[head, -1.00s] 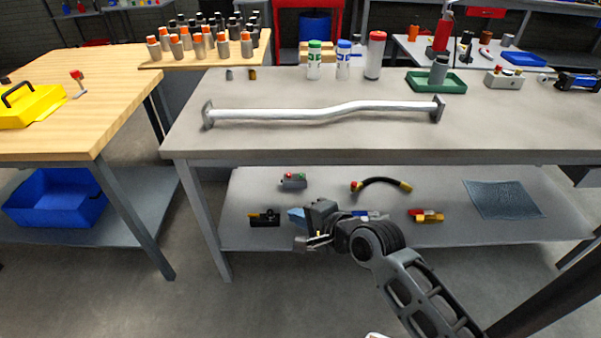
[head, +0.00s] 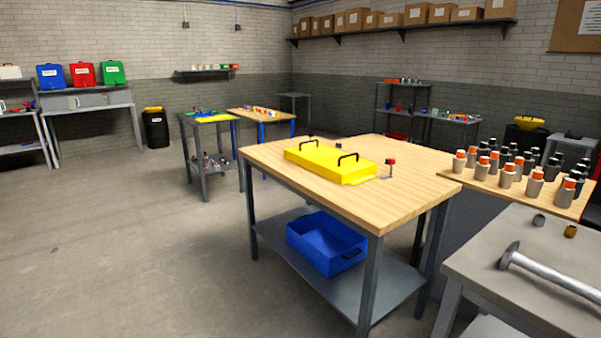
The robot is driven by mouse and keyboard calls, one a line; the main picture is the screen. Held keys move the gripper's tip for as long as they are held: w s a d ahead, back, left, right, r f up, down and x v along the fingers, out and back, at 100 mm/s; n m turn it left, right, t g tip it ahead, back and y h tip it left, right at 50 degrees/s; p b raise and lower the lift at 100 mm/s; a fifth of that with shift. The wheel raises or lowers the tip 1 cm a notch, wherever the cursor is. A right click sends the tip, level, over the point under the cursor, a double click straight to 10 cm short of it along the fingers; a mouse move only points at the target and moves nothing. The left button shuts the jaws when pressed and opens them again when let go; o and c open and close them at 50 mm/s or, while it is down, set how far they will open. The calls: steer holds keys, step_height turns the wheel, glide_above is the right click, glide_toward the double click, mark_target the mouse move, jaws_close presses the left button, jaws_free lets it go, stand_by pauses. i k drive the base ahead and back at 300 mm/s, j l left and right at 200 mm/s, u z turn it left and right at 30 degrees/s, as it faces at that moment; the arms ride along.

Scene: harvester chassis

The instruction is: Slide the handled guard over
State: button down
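The handled guard (head: 328,162) is a long flat yellow cover with two black handles on top. It lies on the wooden-topped table (head: 405,208) near the middle of the head view. A yellow patch shows flat on the tabletop at its right end, close to a small red-topped post (head: 390,164). What lies under the guard is hidden. My gripper is not in this view.
A blue bin (head: 325,243) sits on the table's lower shelf. A grey bench (head: 535,262) with a metal bar stands at the right, behind it a board of several orange- and black-capped bottles (head: 507,175). The floor (head: 130,240) at the left is open.

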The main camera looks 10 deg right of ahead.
mark_target(341, 168)
steer(key=i+j+u, duration=0.4)
steer(key=i, duration=0.45)
steer(key=i+u, duration=0.4)
steer(key=i, duration=0.45)
steer(key=i+j+z, duration=0.2)
steer(key=i+z, duration=0.25)
steer(key=i, duration=0.4)
steer(key=i+j+z, duration=0.45)
steer(key=i, duration=0.35)
steer(key=i+j+z, duration=0.5)
steer(key=i+j, duration=0.25)
steer(key=j, duration=0.1)
